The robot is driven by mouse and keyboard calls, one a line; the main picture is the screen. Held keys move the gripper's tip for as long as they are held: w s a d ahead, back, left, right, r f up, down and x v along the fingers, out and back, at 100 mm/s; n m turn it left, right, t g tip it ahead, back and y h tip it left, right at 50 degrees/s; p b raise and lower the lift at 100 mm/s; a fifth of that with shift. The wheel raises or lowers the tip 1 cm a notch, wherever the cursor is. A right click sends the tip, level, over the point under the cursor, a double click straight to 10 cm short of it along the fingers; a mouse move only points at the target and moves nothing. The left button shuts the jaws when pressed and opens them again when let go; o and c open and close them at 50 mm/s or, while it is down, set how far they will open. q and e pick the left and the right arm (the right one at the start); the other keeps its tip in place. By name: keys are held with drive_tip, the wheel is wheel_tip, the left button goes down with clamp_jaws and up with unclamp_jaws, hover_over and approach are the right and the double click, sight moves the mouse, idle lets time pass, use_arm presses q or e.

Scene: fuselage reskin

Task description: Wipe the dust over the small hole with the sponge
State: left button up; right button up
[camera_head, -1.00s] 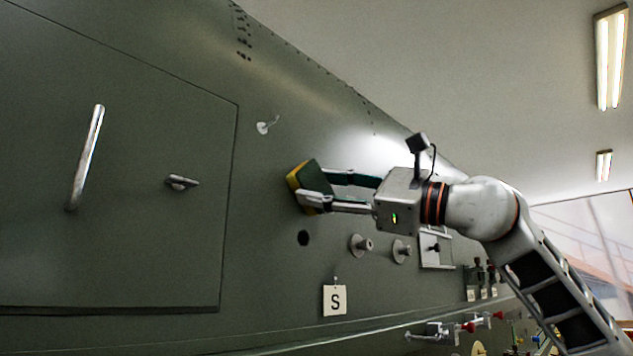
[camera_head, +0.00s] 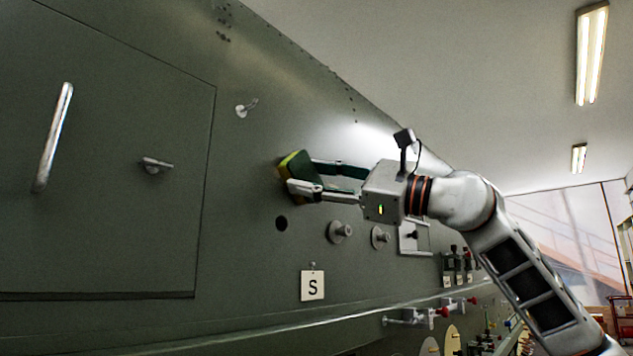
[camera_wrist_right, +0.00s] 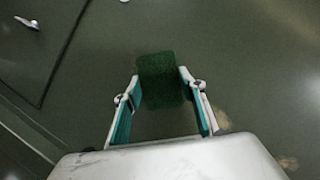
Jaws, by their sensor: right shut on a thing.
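My right gripper (camera_head: 312,178) is shut on the sponge (camera_head: 294,170), a block with a dark green face and a yellow-green edge. It holds the sponge against or very close to the green fuselage wall (camera_head: 250,260); contact cannot be told. The small dark round hole (camera_head: 281,224) lies below the sponge in the head view. In the right wrist view the sponge (camera_wrist_right: 162,80) sits between the fingers of my right gripper (camera_wrist_right: 160,84). Pale patches (camera_wrist_right: 222,118) show on the wall there, perhaps dust. My left gripper is not in view.
Round knobs (camera_head: 340,232) stick out right of the hole. A white "S" tag (camera_head: 313,286) hangs below. A hatch with a long handle (camera_head: 53,138) and a latch (camera_head: 156,165) is at left. A small hook (camera_head: 244,109) sits above left of the sponge.

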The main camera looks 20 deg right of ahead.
drive_tip(key=shift+s+a+b, duration=0.45)
drive_tip(key=shift+s+a, duration=0.15)
drive_tip(key=shift+a, duration=0.35)
drive_tip(key=shift+s+a+b, duration=0.5)
drive_tip(key=shift+s+a, duration=0.1)
drive_tip(key=shift+a, duration=0.35)
drive_tip(key=shift+s+a+b, duration=0.45)
drive_tip(key=shift+s+a, duration=0.15)
drive_tip(key=shift+a, duration=0.35)
drive_tip(key=shift+s, duration=0.1)
drive_tip(key=shift+s+d+b, duration=0.25)
drive_tip(key=shift+s+b, duration=0.1)
drive_tip(key=shift+s, duration=0.1)
drive_tip(key=shift+b+v, duration=0.3)
drive_tip(key=shift+v, duration=0.6)
drive_tip(key=shift+s+d+r+b, duration=0.15)
drive_tip(key=shift+s+d, duration=0.2)
drive_tip(key=shift+s, duration=0.35)
drive_tip(key=shift+s+d+r+b, duration=0.15)
drive_tip(key=shift+s+d, duration=0.25)
drive_tip(key=shift+s, duration=0.3)
drive_tip(key=shift+s+d+b, duration=0.15)
drive_tip(key=shift+s+d, duration=0.25)
drive_tip(key=shift+s, duration=0.2)
drive_tip(key=shift+s+d+b, duration=0.15)
drive_tip(key=shift+s+d, duration=0.3)
drive_tip(key=shift+s, duration=0.2)
